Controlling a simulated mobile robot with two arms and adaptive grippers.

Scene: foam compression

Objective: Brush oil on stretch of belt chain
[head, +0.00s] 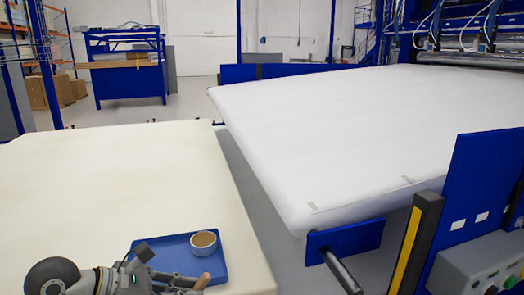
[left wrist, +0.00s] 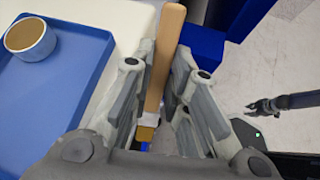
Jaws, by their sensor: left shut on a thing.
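My left gripper (head: 186,283) is at the bottom of the head view, at the near edge of a blue tray (head: 165,250). It is shut on a brush with a tan wooden handle (head: 203,281). In the left wrist view the brush handle (left wrist: 165,50) runs between the fingers of the left gripper (left wrist: 158,95), with a pale collar and a yellowish end low between them. A small cup (head: 204,240) with brown contents stands on the tray; the cup (left wrist: 30,38) also shows in the left wrist view. My right gripper (left wrist: 262,107) appears small there. I cannot make out a belt chain.
The tray lies on a cream foam block (head: 100,190). A gap separates it from a large white foam slab (head: 370,130) on the right. A blue machine panel with a yellow strip (head: 406,250) stands at the right. A blue workbench (head: 128,75) is far back.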

